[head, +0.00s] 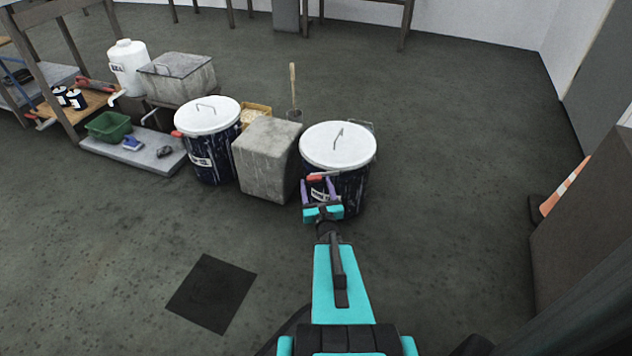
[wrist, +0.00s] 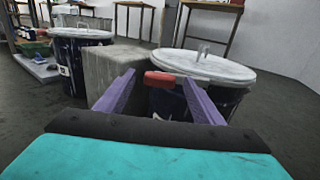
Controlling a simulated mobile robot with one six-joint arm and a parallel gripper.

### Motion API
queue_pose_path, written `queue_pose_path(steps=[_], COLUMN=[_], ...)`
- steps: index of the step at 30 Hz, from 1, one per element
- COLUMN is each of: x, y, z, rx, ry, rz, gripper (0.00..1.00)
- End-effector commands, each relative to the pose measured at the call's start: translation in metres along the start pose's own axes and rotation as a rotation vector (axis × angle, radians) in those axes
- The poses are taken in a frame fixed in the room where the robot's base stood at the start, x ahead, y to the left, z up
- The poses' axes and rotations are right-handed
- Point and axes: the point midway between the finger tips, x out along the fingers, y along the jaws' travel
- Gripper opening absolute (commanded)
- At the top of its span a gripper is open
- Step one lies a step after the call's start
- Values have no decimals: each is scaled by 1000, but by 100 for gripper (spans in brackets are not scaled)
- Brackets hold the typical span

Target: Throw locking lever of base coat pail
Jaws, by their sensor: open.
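Two dark blue pails with white lids stand on the floor. The right pail (head: 338,150) is straight ahead of my gripper; its lid (wrist: 212,66) also shows in the wrist view. A red-ended lever (head: 320,176) sits on its near side below the lid rim. My gripper (head: 319,188) is open, its purple fingers pointing at this pail. In the wrist view the red lever end (wrist: 160,79) appears between the fingertips; I cannot tell whether they touch it. The left pail (head: 208,140) has a similar red end (head: 177,134) at its rim. The pail label near my gripper is partly hidden.
A grey block (head: 267,160) stands between the pails, close left of my gripper. Farther left are a low slab (head: 140,150), a green bin (head: 109,126) and a white jug (head: 128,66). An orange-striped cone (head: 562,190) is at right.

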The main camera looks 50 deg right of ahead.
Motion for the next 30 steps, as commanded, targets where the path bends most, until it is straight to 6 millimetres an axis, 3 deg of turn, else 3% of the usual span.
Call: queue_pose_path(steps=[30], x=[-60], y=[1], z=[2], rx=[-1], ry=[-1], rz=[0], gripper=[62])
